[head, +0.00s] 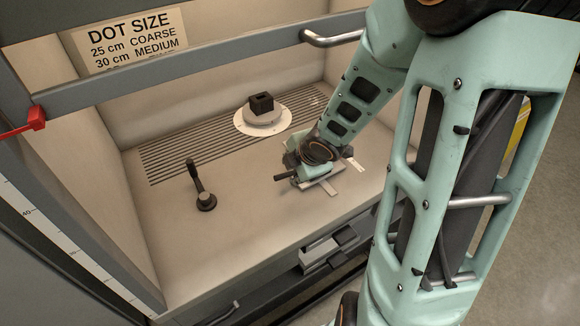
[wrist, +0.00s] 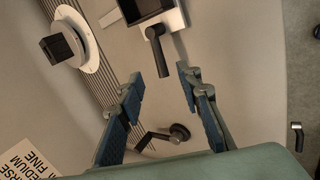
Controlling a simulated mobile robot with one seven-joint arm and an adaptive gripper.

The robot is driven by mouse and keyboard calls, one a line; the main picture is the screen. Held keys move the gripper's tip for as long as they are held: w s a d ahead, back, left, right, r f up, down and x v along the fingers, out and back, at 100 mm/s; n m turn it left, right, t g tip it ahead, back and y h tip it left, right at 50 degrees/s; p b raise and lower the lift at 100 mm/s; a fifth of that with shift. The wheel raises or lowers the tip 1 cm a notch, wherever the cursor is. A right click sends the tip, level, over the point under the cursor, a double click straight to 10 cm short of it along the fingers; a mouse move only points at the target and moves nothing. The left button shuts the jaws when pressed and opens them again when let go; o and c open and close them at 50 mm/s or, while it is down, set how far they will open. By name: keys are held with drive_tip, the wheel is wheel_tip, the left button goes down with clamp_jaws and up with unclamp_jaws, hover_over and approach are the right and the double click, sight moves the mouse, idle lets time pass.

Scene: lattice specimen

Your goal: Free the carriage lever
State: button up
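The carriage (wrist: 176,20) is a pale metal block with a dark top, at the top edge of the wrist view. A dark bar handle (wrist: 158,55) sticks out of it toward my gripper (wrist: 160,80). My gripper's blue-padded fingers are open, one on each side of the handle's free end, with gaps visible on both sides. In the head view my gripper (head: 308,168) is over the carriage and hides most of it; the handle (head: 284,178) shows to its left. I cannot tell the height between fingers and handle.
A grey bar (head: 190,62) crosses the cabinet's front. The bench between lever and carriage is clear.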

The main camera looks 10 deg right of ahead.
sight(285, 175)
drive_tip(key=b+x, duration=0.5)
drive_tip(key=x, duration=0.5)
drive_tip(key=shift+b, duration=0.4)
drive_tip(key=shift+c, duration=0.4)
clamp_jaws()
